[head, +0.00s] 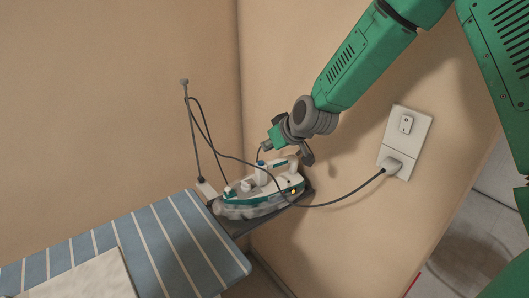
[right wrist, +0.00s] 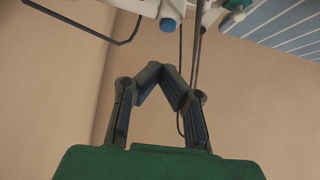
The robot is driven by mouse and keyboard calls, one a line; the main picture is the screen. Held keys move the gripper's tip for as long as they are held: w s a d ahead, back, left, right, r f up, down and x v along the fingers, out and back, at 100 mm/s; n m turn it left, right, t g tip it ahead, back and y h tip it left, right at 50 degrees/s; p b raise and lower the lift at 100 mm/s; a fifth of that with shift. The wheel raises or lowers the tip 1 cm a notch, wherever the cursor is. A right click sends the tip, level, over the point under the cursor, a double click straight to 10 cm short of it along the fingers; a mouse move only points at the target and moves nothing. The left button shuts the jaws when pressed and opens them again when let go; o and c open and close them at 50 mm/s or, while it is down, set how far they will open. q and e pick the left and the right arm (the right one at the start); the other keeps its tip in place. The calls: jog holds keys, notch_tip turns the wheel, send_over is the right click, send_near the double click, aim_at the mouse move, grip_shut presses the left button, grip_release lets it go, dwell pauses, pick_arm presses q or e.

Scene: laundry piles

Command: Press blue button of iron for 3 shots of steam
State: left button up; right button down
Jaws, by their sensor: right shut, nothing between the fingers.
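The white and teal iron (head: 258,196) rests on a dark stand at the end of the ironing board. Its blue button (head: 261,163) is on top, near the handle. My right gripper (head: 266,146) is just above the iron, close to the button. In the right wrist view its fingers (right wrist: 163,71) are shut with nothing between them. The blue button (right wrist: 168,25) shows just beyond the fingertips there, with a gap in the picture. Only part of the iron shows at the top of that view. My left gripper is not in view.
The iron's dark cord (head: 340,200) runs to a plug in the wall outlet (head: 403,140). A thin cord holder (head: 187,110) stands behind the iron. The striped ironing board (head: 165,240) holds a pale folded cloth (head: 85,280). Walls are close behind.

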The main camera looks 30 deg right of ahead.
jog(key=v, duration=0.6)
jog(key=shift+r, duration=0.35)
jog(key=shift+f, duration=0.1)
jog(key=shift+a, duration=0.15)
dwell(0.6)
jog(key=r+p, duration=0.1)
jog(key=p, duration=0.2)
jog(key=shift+s+r, duration=0.15)
jog(key=shift+s, duration=0.1)
dwell(0.3)
